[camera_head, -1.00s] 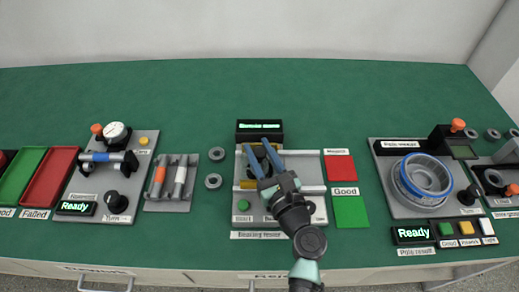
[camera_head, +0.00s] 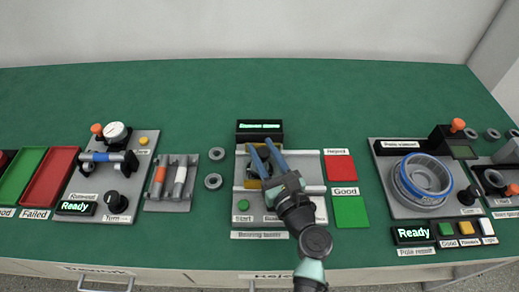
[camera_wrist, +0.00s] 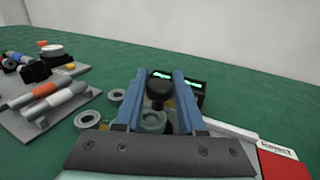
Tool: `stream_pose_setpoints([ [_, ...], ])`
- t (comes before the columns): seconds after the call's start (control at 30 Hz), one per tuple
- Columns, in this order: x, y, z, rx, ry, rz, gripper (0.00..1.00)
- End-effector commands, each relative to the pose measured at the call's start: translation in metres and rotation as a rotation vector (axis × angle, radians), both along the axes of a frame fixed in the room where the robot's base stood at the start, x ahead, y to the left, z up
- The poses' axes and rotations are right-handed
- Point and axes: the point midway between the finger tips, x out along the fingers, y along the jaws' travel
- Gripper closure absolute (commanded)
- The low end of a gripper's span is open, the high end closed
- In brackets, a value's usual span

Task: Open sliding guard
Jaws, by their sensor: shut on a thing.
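The bearing tester (camera_head: 238,205) is a grey plate at the middle of the table, with pale rails across it and a dark display at its back. My gripper (camera_head: 261,147) is over its back half, its two blue fingers pointing away from me. In the wrist view my gripper (camera_wrist: 159,72) has a black round knob (camera_wrist: 158,92) between its fingers; I take this as the handle of the sliding guard. Below the knob is a greyish ring-shaped part (camera_wrist: 152,120). Yellow parts (camera_head: 252,166) show beside the fingers. My gripper and wrist hide most of the guard.
Two loose grey rings (camera_head: 213,181) lie left of the tester. A red pad (camera_head: 340,168) and a green pad (camera_head: 350,211) lie close to its right. A roller stand (camera_head: 160,203) is farther left, and a station with a round bowl (camera_head: 425,177) is at the right. The table behind is clear.

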Motion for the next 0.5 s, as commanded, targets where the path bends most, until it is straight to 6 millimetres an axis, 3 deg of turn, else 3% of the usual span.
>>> stream_pose_setpoints([
  [0.1, 0.001, -0.032, -0.001, 0.0, 0.001, -0.011, 1.0],
  [0.23, 0.001, -0.06, -0.001, -0.001, 0.001, -0.011, 1.0],
  [0.33, 0.0, -0.074, -0.001, -0.001, 0.001, -0.009, 1.0],
  [0.5, -0.001, -0.079, -0.001, 0.0, 0.001, -0.007, 1.0],
])
